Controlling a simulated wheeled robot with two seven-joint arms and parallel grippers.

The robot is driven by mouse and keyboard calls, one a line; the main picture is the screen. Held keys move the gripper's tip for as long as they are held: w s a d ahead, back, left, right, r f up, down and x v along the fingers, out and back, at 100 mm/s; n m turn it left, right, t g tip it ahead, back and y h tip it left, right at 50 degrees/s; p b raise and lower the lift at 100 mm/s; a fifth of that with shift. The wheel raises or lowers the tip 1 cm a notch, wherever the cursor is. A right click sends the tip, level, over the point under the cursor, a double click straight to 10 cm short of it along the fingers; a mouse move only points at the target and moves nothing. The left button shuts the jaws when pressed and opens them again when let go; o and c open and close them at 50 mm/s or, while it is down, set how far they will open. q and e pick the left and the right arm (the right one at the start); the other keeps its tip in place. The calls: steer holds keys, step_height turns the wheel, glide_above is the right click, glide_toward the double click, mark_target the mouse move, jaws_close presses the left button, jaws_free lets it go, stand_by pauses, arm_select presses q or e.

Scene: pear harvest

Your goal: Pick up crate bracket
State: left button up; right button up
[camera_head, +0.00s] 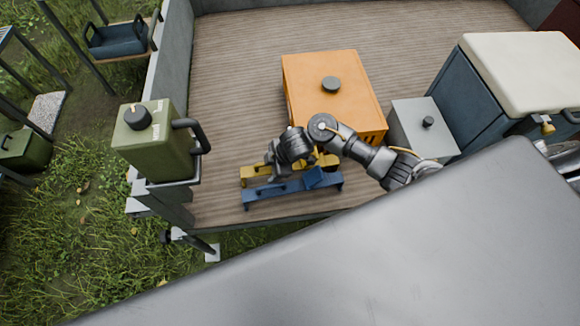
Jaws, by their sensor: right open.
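A blue bracket-like bar (270,191) with raised end parts lies on the wooden deck near its front edge. A yellow bar of similar shape (252,173) lies just behind it, partly hidden by my arm. I cannot tell which of them is the crate bracket. My right gripper (273,160) is open, above or just behind the yellow bar's left part. Whether it touches the bar is hard to tell. My left gripper is not in view.
An orange box (325,72) stands right behind my right arm. A grey box (420,115) and a blue cooler with a white lid (530,65) are to the right. A green canister (155,150) stands at the left edge. The deck (235,75) behind is clear.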

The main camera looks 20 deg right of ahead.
steer(key=c, duration=1.2)
